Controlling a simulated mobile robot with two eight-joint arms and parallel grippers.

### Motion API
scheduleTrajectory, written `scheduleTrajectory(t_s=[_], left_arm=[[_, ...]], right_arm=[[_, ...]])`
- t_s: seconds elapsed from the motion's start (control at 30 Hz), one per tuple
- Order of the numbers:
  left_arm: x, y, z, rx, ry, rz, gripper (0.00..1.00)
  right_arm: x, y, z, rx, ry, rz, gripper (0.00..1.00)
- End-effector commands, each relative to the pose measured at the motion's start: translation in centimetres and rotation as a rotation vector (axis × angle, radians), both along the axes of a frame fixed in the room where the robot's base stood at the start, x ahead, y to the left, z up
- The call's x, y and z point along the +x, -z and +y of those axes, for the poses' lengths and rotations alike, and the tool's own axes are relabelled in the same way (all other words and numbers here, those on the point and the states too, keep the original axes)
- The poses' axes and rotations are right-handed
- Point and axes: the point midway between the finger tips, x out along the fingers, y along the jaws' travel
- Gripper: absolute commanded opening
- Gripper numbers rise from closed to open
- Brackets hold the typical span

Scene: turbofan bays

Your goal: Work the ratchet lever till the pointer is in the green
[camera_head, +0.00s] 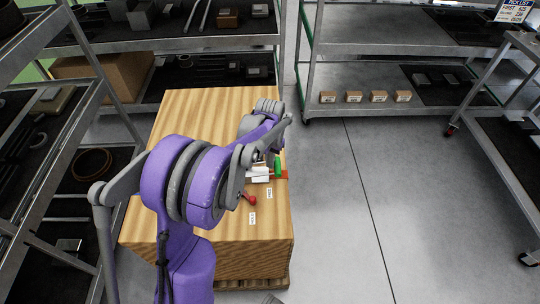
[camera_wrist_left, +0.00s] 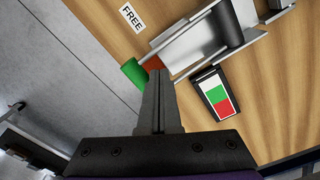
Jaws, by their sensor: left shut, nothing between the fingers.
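The ratchet device is a pale metal bracket (camera_head: 258,174) on top of the wooden crate (camera_head: 200,103); its bracket (camera_wrist_left: 188,45) holds a dark cylinder in the left wrist view. A green cylindrical grip (camera_head: 278,165) sits at the crate's right edge, and shows in the wrist view (camera_wrist_left: 133,73) beside an orange-red piece. A gauge (camera_wrist_left: 213,93) has white, green and red bands; I cannot make out its pointer. My left gripper (camera_wrist_left: 157,75) is shut and empty, its tips close to the green grip; contact is unclear. My arm hides much of it in the head view.
A red-knobbed lever (camera_head: 249,199) lies nearer on the crate top, beside white labels; one reads FREE (camera_wrist_left: 131,18). Shelves with boxes (camera_head: 352,97) stand left, behind and right. The grey floor (camera_head: 400,200) right of the crate is clear.

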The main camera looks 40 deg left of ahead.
Motion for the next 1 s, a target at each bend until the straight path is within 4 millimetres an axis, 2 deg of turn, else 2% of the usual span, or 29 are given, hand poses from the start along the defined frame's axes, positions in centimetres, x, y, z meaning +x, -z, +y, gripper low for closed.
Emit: scheduleTrajectory(t_s=[0.07, 0.27, 1.0], left_arm=[[-0.1, 0.6, 0.0, 0.000, 0.000, 0.002, 0.00], [-0.1, -0.2, 0.0, 0.000, 0.000, 0.002, 0.00], [0.4, -7.9, -0.3, -0.004, 0.005, -0.008, 0.00]], right_arm=[[0.0, 0.5, 0.0, 0.000, 0.000, 0.001, 0.58], [0.0, -0.2, 0.0, 0.000, 0.000, -0.001, 0.58], [0.9, -5.3, 0.0, 0.000, 0.000, -0.019, 0.58]])
